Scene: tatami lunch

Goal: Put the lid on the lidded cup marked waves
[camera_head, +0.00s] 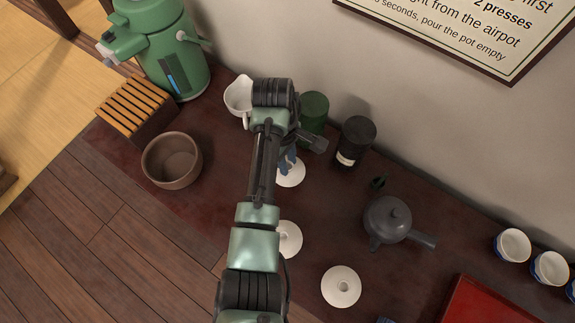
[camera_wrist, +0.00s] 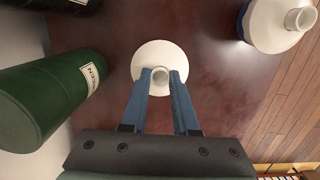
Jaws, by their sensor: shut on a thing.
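My gripper (camera_head: 287,161) is shut on the knob of a white round lid (camera_head: 293,178). In the wrist view the blue fingers (camera_wrist: 161,78) close on both sides of the knob, and the lid's disc (camera_wrist: 150,54) shows beyond them. I cannot tell whether this lid rests on something. Another white-lidded piece (camera_head: 291,240) is partly behind my arm, and a third (camera_head: 341,287) lies farther toward the front. In the wrist view a white lid (camera_wrist: 267,37) sits over a blue-and-white body at the upper right. No wave mark is readable.
A green canister (camera_head: 314,108) is close beside my gripper, with a black canister (camera_head: 356,140) to its right. A white pitcher (camera_head: 237,96), brown bowl (camera_head: 171,160), green airpot (camera_head: 165,55), dark teapot (camera_head: 388,218), small cups (camera_head: 513,246) and red tray (camera_head: 490,302) stand around.

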